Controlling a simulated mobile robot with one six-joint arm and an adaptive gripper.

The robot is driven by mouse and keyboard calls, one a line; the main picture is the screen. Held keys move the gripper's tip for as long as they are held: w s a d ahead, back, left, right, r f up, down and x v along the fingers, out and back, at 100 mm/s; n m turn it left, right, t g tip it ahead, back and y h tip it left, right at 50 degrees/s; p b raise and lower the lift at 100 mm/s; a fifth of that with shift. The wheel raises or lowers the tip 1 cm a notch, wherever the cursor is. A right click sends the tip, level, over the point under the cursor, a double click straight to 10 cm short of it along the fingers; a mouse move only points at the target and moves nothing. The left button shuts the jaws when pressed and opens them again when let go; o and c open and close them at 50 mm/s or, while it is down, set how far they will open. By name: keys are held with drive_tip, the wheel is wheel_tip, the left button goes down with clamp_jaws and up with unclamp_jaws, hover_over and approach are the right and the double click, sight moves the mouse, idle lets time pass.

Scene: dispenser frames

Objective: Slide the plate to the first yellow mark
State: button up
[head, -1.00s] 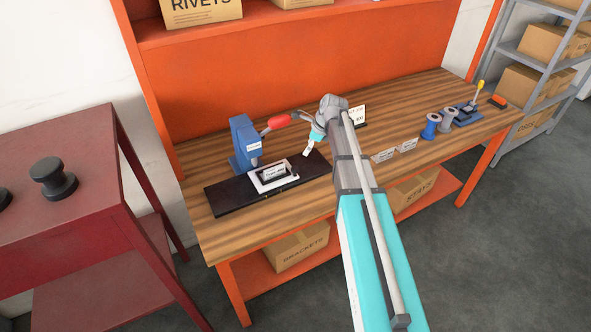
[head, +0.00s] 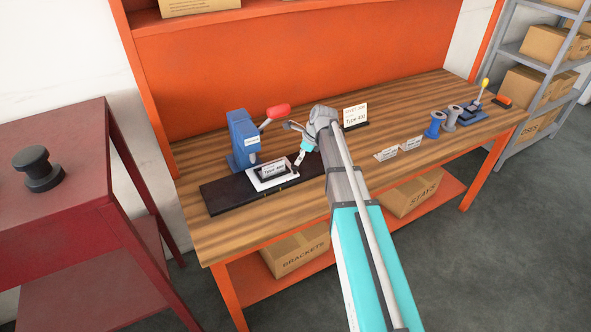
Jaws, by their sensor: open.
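The white plate (head: 260,186), with a dark labelled block (head: 273,170) on it, lies on a long black track (head: 222,196) on the wooden bench. The label is too small to read surely. My gripper (head: 297,167) is open, pointing down at the right end of the plate. Whether it touches the plate I cannot tell. A blue press (head: 243,138) with a raised red-handled lever (head: 278,111) stands behind the track. I see no yellow mark on the track; my arm and gripper hide part of its right side.
A sign card (head: 355,114) stands behind my arm. Small label cards (head: 399,149), blue and grey spools (head: 434,125) and a yellow-knobbed device (head: 484,84) are to the right. The bench's left end (head: 205,236) is clear. A red table (head: 60,180) stands at left.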

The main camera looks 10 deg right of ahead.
drive_tip(key=shift+b+x, duration=2)
drive_tip(key=shift+x, duration=0.45)
clamp_jaws()
